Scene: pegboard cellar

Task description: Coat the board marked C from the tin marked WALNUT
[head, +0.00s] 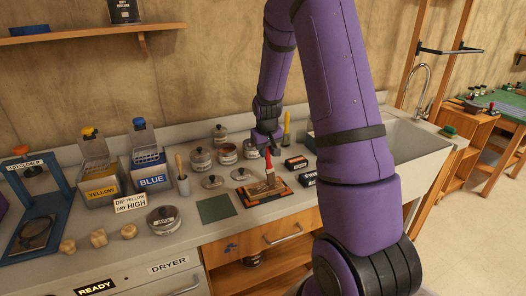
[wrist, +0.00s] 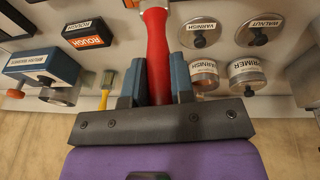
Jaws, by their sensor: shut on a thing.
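My gripper (head: 267,140) is shut on the red handle of a brush (head: 268,162), held roughly upright; the handle (wrist: 157,55) shows between the fingers in the wrist view. The brush's lower end is over a wooden tray (head: 247,201) with a brown piece on it; I cannot tell whether it touches. A lid marked WALNUT (wrist: 258,30) lies flat on the counter beside a lid marked VARNISH (wrist: 199,32). Tins marked VARNISH (wrist: 204,76) and PRIMER (wrist: 247,76) stand behind them. I cannot read a mark C on any board, nor make out a WALNUT mark on a tin.
Dipping bins marked YELLOW (head: 103,191) and BLUE (head: 152,181) stand to the left, with a blue lid closer (head: 64,210) beyond. A green mat (head: 215,208) lies left of the tray. ROUGH boxes (wrist: 87,34) and a yellow-handled brush (wrist: 106,85) are nearby. A sink (head: 400,140) is at right.

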